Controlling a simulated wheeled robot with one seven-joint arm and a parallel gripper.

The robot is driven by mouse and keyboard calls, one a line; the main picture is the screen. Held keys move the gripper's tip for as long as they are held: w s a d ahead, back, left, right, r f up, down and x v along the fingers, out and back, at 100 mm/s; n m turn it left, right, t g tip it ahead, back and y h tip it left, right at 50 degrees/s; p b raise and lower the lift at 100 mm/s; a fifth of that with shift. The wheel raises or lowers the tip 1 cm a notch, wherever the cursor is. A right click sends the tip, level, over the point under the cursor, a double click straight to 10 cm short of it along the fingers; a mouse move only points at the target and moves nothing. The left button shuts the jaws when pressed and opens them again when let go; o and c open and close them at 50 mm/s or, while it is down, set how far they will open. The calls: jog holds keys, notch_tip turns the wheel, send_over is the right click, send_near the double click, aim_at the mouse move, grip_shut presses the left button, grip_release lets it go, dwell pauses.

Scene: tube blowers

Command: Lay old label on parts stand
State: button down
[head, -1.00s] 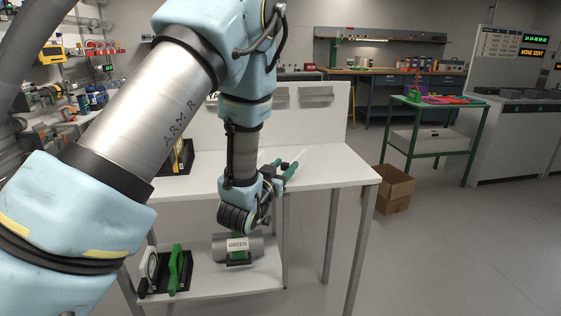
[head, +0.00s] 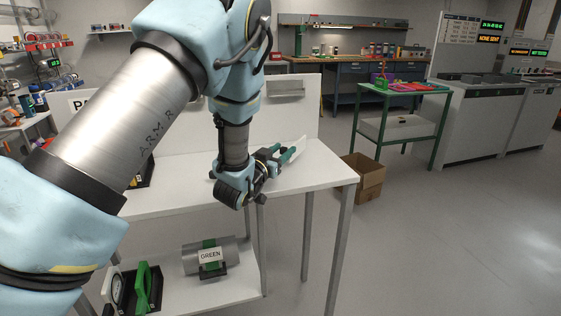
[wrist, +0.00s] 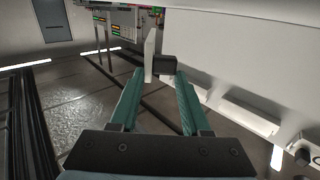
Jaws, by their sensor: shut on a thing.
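My gripper (head: 281,157) is shut on a thin white plate (head: 294,149), which looks like the old label. In the wrist view, the plate (wrist: 150,55) stands edge-on, with a dark block (wrist: 166,65) beside it between the green fingertips (wrist: 160,76). The plate's face and any writing on it cannot be read. The white stand (head: 318,176) appears to be the parts stand; its sign (head: 77,104) is mostly hidden by my arm. In the head view, my gripper overlaps the right part of its top; whether the plate touches it is unclear.
A cardboard box (head: 368,180) sits on the floor to the right. A green-framed table (head: 355,140) stands farther back. The stand's right top is bare.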

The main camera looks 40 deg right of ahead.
jog(key=shift+f, duration=1.85)
jog(key=shift+f, duration=0.15)
jog(key=shift+c, duration=1.8)
grip_release()
jog(key=shift+r+p, duration=0.25)
jog(key=shift+p, duration=0.1)
jog(key=b+v, duration=0.3)
jog(key=v, duration=0.9)
jog(key=shift+b, duration=0.4)
